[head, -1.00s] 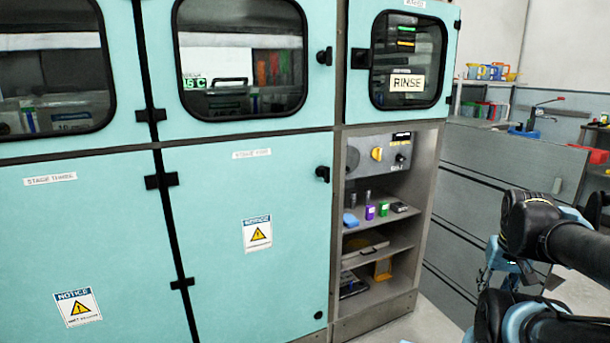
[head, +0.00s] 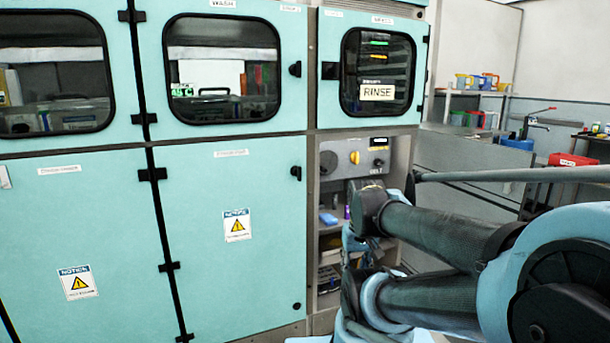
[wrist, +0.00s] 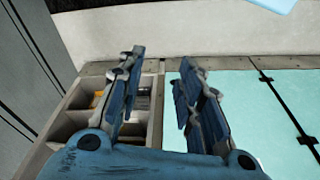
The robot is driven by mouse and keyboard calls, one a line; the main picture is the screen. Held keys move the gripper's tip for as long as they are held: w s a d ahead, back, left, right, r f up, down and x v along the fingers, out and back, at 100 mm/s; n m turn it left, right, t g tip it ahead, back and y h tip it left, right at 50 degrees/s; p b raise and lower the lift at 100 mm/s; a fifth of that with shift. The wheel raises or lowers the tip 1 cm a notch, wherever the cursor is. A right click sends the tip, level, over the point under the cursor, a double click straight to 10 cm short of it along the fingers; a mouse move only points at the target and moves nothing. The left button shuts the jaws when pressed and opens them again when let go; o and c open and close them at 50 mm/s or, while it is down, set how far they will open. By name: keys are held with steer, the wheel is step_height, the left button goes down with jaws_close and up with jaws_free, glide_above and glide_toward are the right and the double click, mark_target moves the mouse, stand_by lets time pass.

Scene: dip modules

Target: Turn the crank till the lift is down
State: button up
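I cannot make out a crank or a lift for certain in either view. My gripper (wrist: 156,85) shows in the wrist view with its two blue fingers spread apart and nothing between them. It faces the front of the turquoise cabinet, with open shelves beyond the left finger and a turquoise door beyond the right one. In the head view my arm covers part of the shelves, and I cannot make out the gripper's fingers there. A grey panel with a yellow knob (head: 355,157) sits above those shelves, under the window marked RINSE.
The turquoise cabinet (head: 235,270) fills the left and middle. A blue item (head: 328,218) lies on its open shelves. A long grey bar (head: 520,174) crosses the right side behind my arm. A red-handled tool (head: 535,113) and a red bin (head: 573,160) are at the back right.

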steer(key=shift+a, duration=0.25)
steer(key=shift+o, duration=0.3)
steer(key=shift+o, duration=0.3)
steer(key=shift+s+r, duration=0.15)
steer(key=w+a+r+n+t+y, duration=0.35)
steer(key=w+a, duration=0.35)
steer(key=w, duration=0.5)
steer(key=t+y, duration=0.2)
steer(key=t, duration=0.9)
glide_toward(326, 172)
steer(key=shift+m, duration=0.25)
steer(key=x, duration=1.2)
steer(key=shift+w+r, duration=0.1)
steer(key=shift+w, duration=0.2)
